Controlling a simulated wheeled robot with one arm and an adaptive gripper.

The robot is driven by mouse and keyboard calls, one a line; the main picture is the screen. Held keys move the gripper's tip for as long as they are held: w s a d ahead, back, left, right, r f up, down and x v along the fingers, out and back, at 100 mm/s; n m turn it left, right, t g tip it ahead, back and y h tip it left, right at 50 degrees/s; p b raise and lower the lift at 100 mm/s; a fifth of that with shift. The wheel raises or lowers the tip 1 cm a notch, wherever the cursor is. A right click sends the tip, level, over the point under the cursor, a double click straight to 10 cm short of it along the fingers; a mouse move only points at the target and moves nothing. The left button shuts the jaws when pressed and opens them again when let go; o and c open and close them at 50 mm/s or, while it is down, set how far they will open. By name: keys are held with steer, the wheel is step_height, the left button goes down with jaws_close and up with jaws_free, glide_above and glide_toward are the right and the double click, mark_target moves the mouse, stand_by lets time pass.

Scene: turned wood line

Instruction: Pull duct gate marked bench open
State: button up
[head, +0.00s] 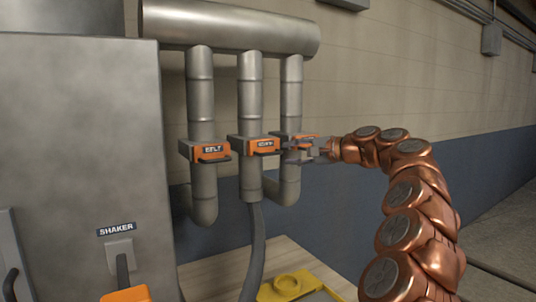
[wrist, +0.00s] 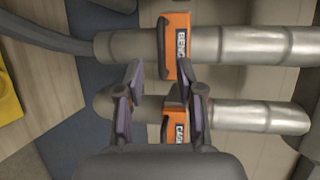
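The duct gate marked BENCH (wrist: 177,45) is an orange block on the upper metal pipe in the wrist view; its last letter is hidden. In the head view it is the middle gate (head: 263,145), its label too small to read surely. My gripper (wrist: 158,80) is open, with a clear gap between its fingers. Its right fingertip overlaps the lower edge of the BENCH gate in the wrist view; I cannot tell whether they touch. In the head view my gripper (head: 303,149) is to the right of the middle gate, in front of the right pipe.
Another orange gate (wrist: 178,124), label partly hidden, sits on the lower pipe beneath my fingers. The BELT gate (head: 211,151) is at left. A grey cabinet marked SHAKER (head: 80,130) stands further left. A wide duct (head: 230,28) runs above; a dark hose (head: 252,240) hangs below.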

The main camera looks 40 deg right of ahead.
mark_target(272, 154)
steer(key=shift+p+x, duration=0.95)
steer(key=shift+x, duration=3)
steer(key=shift+d+r, duration=0.1)
steer(key=shift+d, duration=0.05)
steer(key=shift+c, duration=0.3)
jaws_close()
